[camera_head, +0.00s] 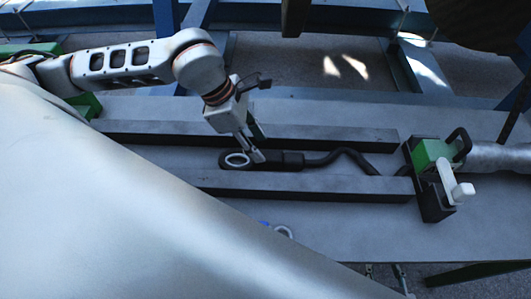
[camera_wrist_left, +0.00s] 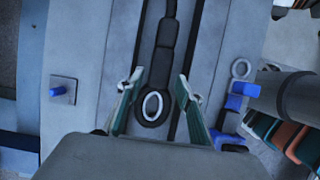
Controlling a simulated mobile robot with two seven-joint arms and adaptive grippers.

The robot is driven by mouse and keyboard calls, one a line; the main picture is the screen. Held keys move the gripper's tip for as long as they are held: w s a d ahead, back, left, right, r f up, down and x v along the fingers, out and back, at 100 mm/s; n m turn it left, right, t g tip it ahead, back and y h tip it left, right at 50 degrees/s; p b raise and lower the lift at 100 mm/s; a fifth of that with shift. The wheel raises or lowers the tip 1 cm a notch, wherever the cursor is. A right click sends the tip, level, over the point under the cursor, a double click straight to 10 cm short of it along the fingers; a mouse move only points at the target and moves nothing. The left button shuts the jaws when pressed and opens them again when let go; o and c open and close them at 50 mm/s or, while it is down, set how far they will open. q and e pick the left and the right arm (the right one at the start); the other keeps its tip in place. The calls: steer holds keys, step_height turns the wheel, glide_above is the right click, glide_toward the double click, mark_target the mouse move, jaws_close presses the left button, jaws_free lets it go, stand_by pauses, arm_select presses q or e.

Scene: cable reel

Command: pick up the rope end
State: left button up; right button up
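The rope end (camera_head: 237,160) is a black eye with a pale metal ring in it, joined to a thick black sleeve (camera_head: 285,160). It lies in the channel between two dark rails. The black rope (camera_head: 350,153) runs from the sleeve to the right in a wavy line. My left gripper (camera_head: 252,150) points down at the eye. In the left wrist view its two green fingers (camera_wrist_left: 157,82) are spread apart, with the rope end (camera_wrist_left: 152,105) showing between them. I cannot tell how high the fingertips are above it. My right gripper is in neither view.
The rear rail (camera_head: 330,138) and front rail (camera_head: 320,186) flank the rope. A green and white clamp-like device (camera_head: 437,163) stands at the channel's right end. A grey ring with blue parts (camera_head: 283,231) lies in front. A large silver surface (camera_head: 120,220) hides the lower left.

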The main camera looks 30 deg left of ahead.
mark_target(264, 154)
arm_select(q)
steer(key=shift+x, duration=3.25)
steer(key=shift+s+a, duration=0.1)
jaws_close()
